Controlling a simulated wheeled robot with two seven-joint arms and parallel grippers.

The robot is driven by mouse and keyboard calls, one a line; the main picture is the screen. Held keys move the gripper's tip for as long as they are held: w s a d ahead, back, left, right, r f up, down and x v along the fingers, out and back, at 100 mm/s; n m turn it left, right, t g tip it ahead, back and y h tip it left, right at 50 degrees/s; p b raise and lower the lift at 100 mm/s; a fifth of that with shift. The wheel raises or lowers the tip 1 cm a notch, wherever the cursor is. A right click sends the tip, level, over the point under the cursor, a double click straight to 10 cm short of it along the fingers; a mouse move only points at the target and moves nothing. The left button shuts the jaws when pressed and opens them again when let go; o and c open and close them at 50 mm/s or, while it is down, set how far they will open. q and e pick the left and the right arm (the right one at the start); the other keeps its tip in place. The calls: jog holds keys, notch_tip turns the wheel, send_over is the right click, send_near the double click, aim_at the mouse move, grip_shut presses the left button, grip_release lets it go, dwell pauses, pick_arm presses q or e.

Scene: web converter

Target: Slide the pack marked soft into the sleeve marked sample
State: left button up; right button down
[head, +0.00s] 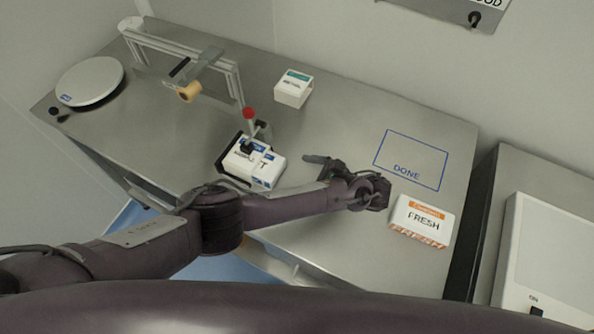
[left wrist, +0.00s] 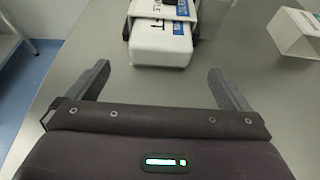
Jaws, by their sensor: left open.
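The pack marked soft (head: 269,171) is a white block with blue print. It is partly inside the white sleeve marked sample (head: 236,163), and its right end sticks out with only the letter T clearly readable. The left wrist view shows the pack's protruding end (left wrist: 160,46) ahead of the sleeve mouth (left wrist: 165,7). A black clamp pad rests over the sleeve and hides part of its top. My left gripper (head: 318,164) is open and empty, to the right of the pack. In the left wrist view its fingers (left wrist: 159,70) are spread, with a gap before the pack's end.
A clamp with a red knob (head: 249,113) stands behind the sleeve. A white open-ended box (head: 293,90) is farther back; a pack marked FRESH (head: 421,221) lies right. A blue DONE outline (head: 409,158) is empty. A frame with a roller (head: 189,92) and a round scale (head: 90,80) are left.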

aim_at(280, 173)
pick_arm(q)
jog(key=shift+d, duration=0.1)
jog(key=shift+w+a+f+b, duration=0.15)
jog(key=shift+a+f+b, duration=0.15)
jog(key=shift+a, duration=0.15)
jog(key=b+x, duration=0.2)
jog(key=x, duration=0.4)
jog(key=shift+r, duration=0.15)
jog(key=shift+w+a, duration=0.2)
jog(key=shift+a, duration=0.2)
